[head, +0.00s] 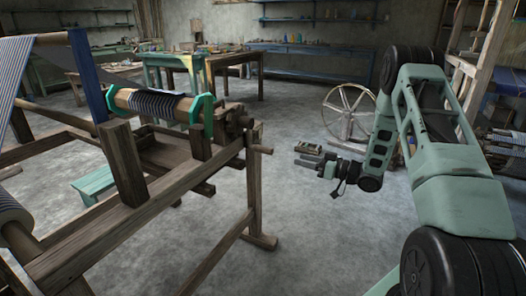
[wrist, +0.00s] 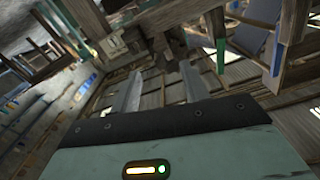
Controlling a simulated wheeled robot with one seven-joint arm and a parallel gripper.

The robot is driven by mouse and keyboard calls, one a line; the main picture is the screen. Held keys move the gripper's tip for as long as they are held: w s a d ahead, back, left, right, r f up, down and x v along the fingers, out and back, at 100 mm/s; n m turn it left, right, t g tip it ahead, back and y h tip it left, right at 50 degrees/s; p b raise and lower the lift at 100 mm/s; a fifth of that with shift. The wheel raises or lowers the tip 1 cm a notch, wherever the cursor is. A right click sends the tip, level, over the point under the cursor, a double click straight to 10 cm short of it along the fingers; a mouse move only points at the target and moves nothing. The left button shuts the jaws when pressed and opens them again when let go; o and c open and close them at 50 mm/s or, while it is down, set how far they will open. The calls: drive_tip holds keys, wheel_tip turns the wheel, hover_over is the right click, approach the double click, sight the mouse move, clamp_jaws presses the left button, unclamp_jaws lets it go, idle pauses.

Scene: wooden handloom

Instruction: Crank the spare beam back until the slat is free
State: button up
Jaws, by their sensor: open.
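The spare beam (head: 160,105) looks to be the wooden roller on top of the loom frame, with green end pieces and dark striped cloth or yarn wound around its middle. A wooden crank with a short peg handle (head: 262,150) sits at the right side of the loom frame, below the beam's right end. I cannot make out the slat. My gripper (head: 303,155) is to the right of the crank handle, apart from it, with nothing held. In the wrist view its two metal fingers (wrist: 157,85) stand apart with a clear gap between them.
The loom's wooden frame (head: 150,215) fills the left, with a blue post (head: 86,75) beside the beam. A spoked wheel (head: 348,110) stands behind my gripper. A small teal bench (head: 92,185) is under the loom.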

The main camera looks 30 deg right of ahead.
sight(258, 148)
drive_tip(key=b+x, duration=0.1)
drive_tip(key=x, duration=1.5)
drive_tip(key=shift+b, duration=0.35)
clamp_jaws()
